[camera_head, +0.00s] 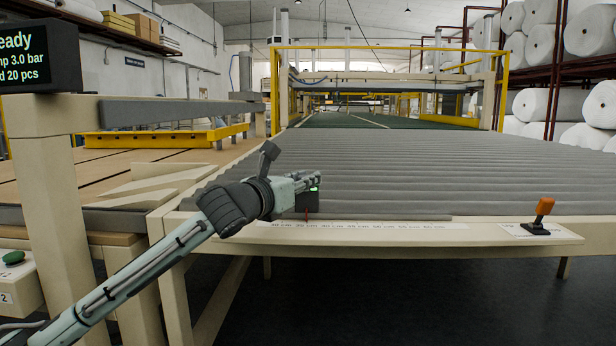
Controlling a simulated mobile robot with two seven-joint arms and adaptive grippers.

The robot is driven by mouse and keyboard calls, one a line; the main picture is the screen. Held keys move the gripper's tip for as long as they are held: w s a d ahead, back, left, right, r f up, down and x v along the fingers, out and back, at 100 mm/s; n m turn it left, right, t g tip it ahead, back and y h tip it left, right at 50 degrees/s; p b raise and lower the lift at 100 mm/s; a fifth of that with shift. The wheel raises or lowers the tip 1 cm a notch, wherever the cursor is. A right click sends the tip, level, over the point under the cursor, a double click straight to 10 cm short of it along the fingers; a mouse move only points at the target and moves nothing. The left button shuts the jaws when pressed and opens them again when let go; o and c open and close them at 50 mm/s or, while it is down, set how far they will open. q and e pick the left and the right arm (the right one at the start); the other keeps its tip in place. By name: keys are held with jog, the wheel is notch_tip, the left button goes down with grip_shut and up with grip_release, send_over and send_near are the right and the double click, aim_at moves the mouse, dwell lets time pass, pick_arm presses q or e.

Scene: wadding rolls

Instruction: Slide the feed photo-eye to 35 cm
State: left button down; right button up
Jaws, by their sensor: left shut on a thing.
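The feed photo-eye (311,203) is a small dark box with a green light on top. It sits on the front rail (500,237) of the roller table, and its red pointer (307,215) stands at about the 35 cm mark. The printed scale (357,226) runs along the rail with marks in cm, small and hard to read. My left gripper (313,181) reaches in from the left and is shut on the photo-eye at its top. The fingers hide part of the box. My right gripper is out of view.
A lever with an orange knob (544,206) stands at the right end of the rail. A dark display (40,62) and a beige frame are at the left. Grey rollers (400,165) stretch behind the rail. White wadding rolls (590,35) fill racks at the right.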

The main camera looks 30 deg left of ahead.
pick_arm(q)
jog(key=shift+r, duration=0.15)
jog(key=c, duration=1.2)
grip_release()
jog(key=shift+d, duration=0.1)
jog(key=shift+s+f, duration=0.2)
jog(key=shift+s, duration=0.3)
jog(key=s, duration=0.7)
jog(key=s+d, duration=0.1)
jog(key=s, duration=0.3)
jog(key=shift+r, duration=0.1)
